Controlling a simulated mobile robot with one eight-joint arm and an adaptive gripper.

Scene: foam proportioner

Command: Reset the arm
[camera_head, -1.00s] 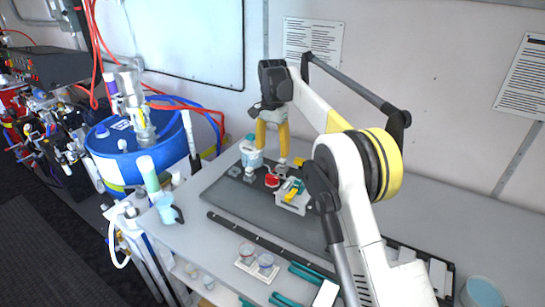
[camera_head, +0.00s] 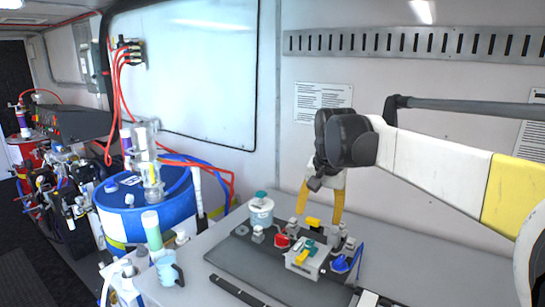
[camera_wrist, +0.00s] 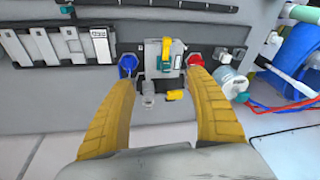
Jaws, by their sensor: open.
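My gripper (camera_head: 319,216) has two yellow fingers, spread apart and empty, pointing down above the dark mat on the bench. In the wrist view the open gripper (camera_wrist: 160,82) frames a small grey device (camera_wrist: 163,58) with a yellow lever; nothing is between the fingertips. The same device (camera_head: 304,262) shows in the head view with yellow and teal parts. My arm reaches in from the right.
A white jar with a teal lid (camera_head: 261,212) stands at the mat's back left. A light-blue jug (camera_head: 169,271) is at the bench's left. A blue drum (camera_head: 150,212) with red and blue hoses stands beyond. The dark mat (camera_head: 245,265) has bare room at its front left.

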